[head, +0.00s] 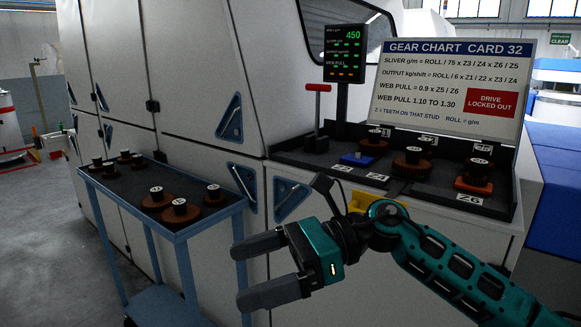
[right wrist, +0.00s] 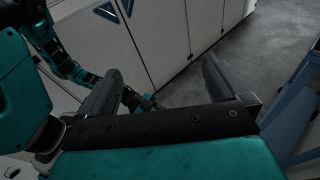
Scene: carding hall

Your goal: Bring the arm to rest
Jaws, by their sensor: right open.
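My right gripper (head: 262,267) is in the lower middle of the head view, in front of the white machine and to the right of the blue trolley. Its two dark fingers point left. They are spread apart with nothing between them. In the right wrist view both fingers of this gripper (right wrist: 160,88) stand wide apart, with cabinet doors and grey floor beyond. My right arm (head: 450,265) comes in from the lower right, bent at the wrist, in front of the gear bench. My left gripper is not seen in the head view.
The blue trolley (head: 222,222) carries several brown gears. The dark bench (head: 335,160) on the machine holds more gears, a red-handled lever (head: 317,115) and a blue block (head: 357,159). A gear chart (head: 450,85) and a green-lettered display (head: 343,55) stand behind. Grey floor (head: 40,220) is open at left.

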